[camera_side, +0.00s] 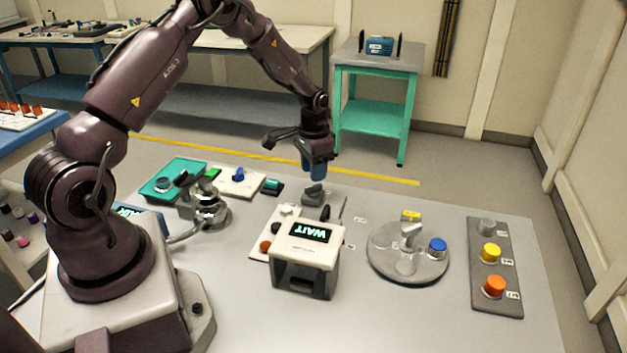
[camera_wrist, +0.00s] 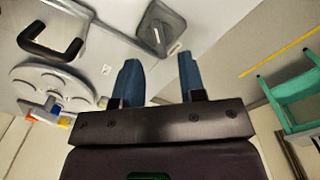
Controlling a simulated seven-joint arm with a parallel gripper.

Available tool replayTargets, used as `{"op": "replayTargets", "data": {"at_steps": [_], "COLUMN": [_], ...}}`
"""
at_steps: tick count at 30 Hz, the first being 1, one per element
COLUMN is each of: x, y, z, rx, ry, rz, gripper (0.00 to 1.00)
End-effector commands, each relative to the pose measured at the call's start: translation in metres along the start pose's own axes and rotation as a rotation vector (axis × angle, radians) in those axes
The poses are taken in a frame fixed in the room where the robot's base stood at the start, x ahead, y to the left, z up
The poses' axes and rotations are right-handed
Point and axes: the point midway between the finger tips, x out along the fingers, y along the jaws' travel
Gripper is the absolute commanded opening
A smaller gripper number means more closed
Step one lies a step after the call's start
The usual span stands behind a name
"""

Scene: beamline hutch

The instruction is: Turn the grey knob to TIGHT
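A grey knob (camera_side: 313,190) on a grey base stands on the bench behind the WAIT display box, just below my gripper. In the wrist view, a grey knob on a square plate (camera_wrist: 160,28) shows beyond the fingertips. Small labels lie near it, too small to read, so I cannot tell its setting. My gripper (camera_side: 314,170) points down above the knob, with its blue fingers close over it. In the wrist view my gripper (camera_wrist: 160,80) has its two blue fingers apart, with nothing between them. Whether they touch the knob is not clear.
The WAIT display box (camera_side: 305,257) stands in front of the knob. A round grey plate (camera_side: 385,268) with a blue knob is right of it. A panel (camera_side: 482,301) with grey, yellow and orange knobs is farther right. A black handle (camera_wrist: 50,45) shows in the wrist view.

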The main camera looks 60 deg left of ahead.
Motion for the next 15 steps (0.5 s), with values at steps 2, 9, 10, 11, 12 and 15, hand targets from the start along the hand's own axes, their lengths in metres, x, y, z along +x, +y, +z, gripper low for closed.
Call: {"op": "replayTargets", "data": {"at_steps": [2, 9, 10, 11, 12, 15], "x": [-0.021, -0.067, -0.071, -0.074, -0.078, -0.084], "y": [-0.001, 0.000, 0.000, 0.000, 0.000, 0.000], "z": [0.000, 0.000, 0.000, 0.000, 0.000, 0.000], "rx": [0.000, 0.001, 0.001, 0.001, 0.001, 0.002], "ry": [0.004, 0.001, 0.002, 0.002, 0.000, 0.000], "rz": [-0.002, -0.001, -0.001, -0.001, -0.001, 0.000], "gripper": [0.37, 0.37, 0.37, 0.37, 0.37, 0.37]}}
